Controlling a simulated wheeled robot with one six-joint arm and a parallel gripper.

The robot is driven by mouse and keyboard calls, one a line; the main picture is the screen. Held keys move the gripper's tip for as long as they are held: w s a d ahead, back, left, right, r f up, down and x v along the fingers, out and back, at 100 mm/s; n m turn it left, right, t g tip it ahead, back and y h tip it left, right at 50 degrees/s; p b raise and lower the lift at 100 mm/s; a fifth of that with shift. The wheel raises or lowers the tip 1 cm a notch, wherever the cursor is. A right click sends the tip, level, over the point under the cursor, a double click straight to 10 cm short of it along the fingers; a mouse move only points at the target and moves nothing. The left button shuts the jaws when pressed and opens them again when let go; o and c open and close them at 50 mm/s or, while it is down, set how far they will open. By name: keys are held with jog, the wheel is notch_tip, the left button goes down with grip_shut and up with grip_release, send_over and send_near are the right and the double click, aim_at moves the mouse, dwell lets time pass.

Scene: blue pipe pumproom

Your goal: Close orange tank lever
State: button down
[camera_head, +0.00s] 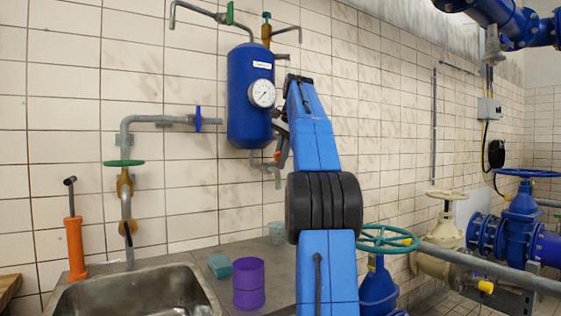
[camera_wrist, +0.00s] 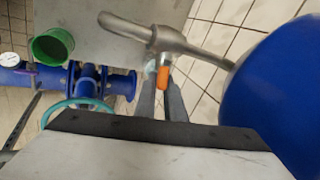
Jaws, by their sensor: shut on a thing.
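The blue tank (camera_head: 250,95) hangs on the tiled wall with a round gauge (camera_head: 262,93) on its front. It also fills the right of the wrist view (camera_wrist: 280,90). The orange lever (camera_head: 277,156) sits on the grey pipe (camera_head: 266,167) below the tank; in the wrist view the lever (camera_wrist: 162,78) shows as an orange tip beside the pipe (camera_wrist: 165,38). My gripper (camera_head: 281,146) is at the lever, to the lower right of the tank. In the wrist view my gripper's two fingers (camera_wrist: 160,98) are shut on the lever, which is partly hidden between them.
A blue-handled pipe (camera_head: 165,119) is left of the tank. A valve with a green wheel (camera_head: 386,239) is at lower right.

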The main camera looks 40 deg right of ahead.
jog(key=shift+g, duration=0.3)
dwell(0.4)
jog(key=c, duration=1.8)
grip_release()
jog(key=shift+c, duration=0.2)
jog(key=shift+r, duration=0.1)
jog(key=shift+v, duration=1.5)
jog(key=shift+o, duration=0.5)
jog(key=shift+s+a, duration=0.2)
jog(key=shift+s, duration=0.65)
jog(key=shift+s+a, duration=0.2)
jog(key=shift+s, duration=0.7)
jog(key=s, duration=0.2)
jog(key=s+a, duration=0.1)
jog(key=s, duration=0.2)
jog(key=s+a, duration=0.1)
jog(key=s, duration=0.2)
jog(key=shift+s, duration=0.15)
jog(key=shift+c, duration=0.5)
